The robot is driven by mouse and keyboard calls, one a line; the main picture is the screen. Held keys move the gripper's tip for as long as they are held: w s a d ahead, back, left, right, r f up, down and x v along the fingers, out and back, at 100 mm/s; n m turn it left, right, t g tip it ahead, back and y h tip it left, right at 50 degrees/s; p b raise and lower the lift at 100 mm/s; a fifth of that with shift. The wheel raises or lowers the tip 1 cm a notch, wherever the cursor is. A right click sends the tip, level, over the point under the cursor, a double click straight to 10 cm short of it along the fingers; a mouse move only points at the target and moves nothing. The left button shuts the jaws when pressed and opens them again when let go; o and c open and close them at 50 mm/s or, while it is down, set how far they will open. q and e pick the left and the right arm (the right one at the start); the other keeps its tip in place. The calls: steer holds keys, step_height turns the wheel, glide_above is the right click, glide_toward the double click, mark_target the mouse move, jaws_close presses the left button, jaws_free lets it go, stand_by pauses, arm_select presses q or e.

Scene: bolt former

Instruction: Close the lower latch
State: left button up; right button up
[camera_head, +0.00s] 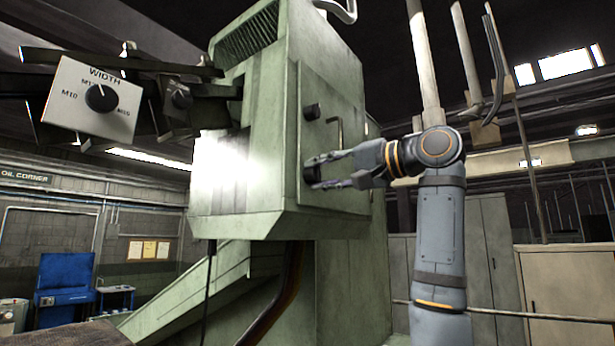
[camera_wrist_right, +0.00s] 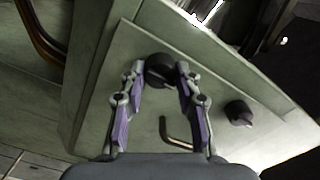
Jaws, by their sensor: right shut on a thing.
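The lower latch (camera_head: 309,174) is a dark round knob near the bottom of the panel door (camera_head: 345,190) on the green machine's side. My right gripper (camera_head: 317,172) reaches it from the right and is shut on it. In the right wrist view, the fingers of the gripper (camera_wrist_right: 160,72) sit on both sides of the lower latch (camera_wrist_right: 159,66), partly covering it. The upper latch (camera_head: 312,112), a similar dark knob, is above it and untouched; it also shows in the right wrist view (camera_wrist_right: 238,113). My left gripper is not in view.
A bent L-shaped handle (camera_head: 339,130) sticks out from the door close to my right gripper. A WIDTH dial box (camera_head: 96,98) hangs at the left. Pale cabinets (camera_head: 490,250) stand behind my right arm.

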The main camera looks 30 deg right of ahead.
steer(key=n+p, duration=0.1)
steer(key=n, duration=0.2)
steer(key=shift+r+n, duration=0.15)
steer(key=shift+n, duration=0.25)
jaws_close()
steer(key=shift+n+p, duration=0.3)
steer(key=shift+n, duration=0.7)
steer(key=n+p, duration=0.1)
steer(key=n, duration=0.4)
steer(key=shift+p, duration=0.35)
steer(key=o, duration=1.3)
jaws_free()
steer(key=shift+w, duration=0.1)
steer(key=b+v, duration=0.2)
steer(key=v, duration=0.6)
steer(key=shift+d, duration=0.1)
